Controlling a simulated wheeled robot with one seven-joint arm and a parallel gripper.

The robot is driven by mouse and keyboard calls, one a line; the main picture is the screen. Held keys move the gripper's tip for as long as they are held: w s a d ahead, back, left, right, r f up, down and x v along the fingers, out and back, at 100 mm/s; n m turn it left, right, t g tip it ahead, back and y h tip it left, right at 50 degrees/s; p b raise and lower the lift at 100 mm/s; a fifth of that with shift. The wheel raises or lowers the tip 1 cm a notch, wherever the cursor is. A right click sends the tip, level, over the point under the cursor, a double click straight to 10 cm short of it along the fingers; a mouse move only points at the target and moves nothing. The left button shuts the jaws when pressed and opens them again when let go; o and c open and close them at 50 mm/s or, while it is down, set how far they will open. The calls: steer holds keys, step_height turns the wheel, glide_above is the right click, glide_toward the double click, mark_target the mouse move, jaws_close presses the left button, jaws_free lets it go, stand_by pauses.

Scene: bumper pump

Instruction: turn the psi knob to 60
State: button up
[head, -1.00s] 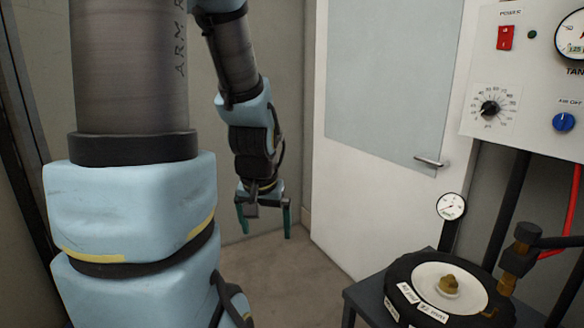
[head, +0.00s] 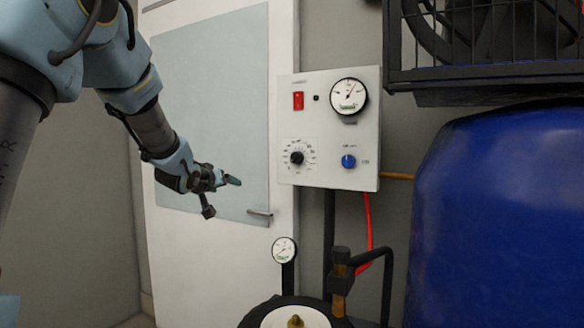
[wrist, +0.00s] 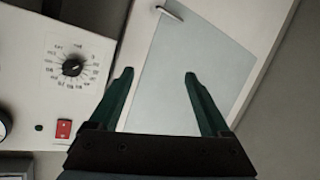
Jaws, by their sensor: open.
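The psi knob (head: 297,158) is a small black knob with a printed dial around it, on the lower left of the white control panel (head: 328,174). In the wrist view the knob (wrist: 71,67) shows at the left with its ring of numbers, too small to read surely. My gripper (head: 236,180) is raised in front of the door, left of the panel and apart from the knob. In the wrist view my gripper (wrist: 158,75) has its two green fingers spread, with nothing between them.
The panel also bears a red switch (head: 298,101), a round gauge (head: 348,96) and a blue knob (head: 348,161). A door handle (head: 260,212) is below my gripper. A small gauge (head: 284,249) and a brass valve (head: 341,283) stand below the panel. A blue tank (head: 497,215) fills the right.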

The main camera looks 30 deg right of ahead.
mark_target(294, 157)
steer(key=s+d+r+m+g+h, duration=0.1)
steer(key=s+d+r+m+h, duration=0.15)
steer(key=d, duration=0.45)
steer(key=s+d+r+m+g+h, duration=0.1)
steer(key=s+d+r+h, duration=0.25)
steer(key=d, duration=0.35)
steer(key=shift+n, duration=0.25)
steer(key=p+x, duration=0.1)
steer(key=x, duration=0.2)
steer(key=p+x, duration=0.1)
steer(key=x, duration=0.3)
steer(key=p+x, duration=0.1)
steer(key=x, duration=0.3)
steer(key=shift+w+a+r, duration=0.25)
steer(key=shift+w+r, duration=0.1)
jaws_close()
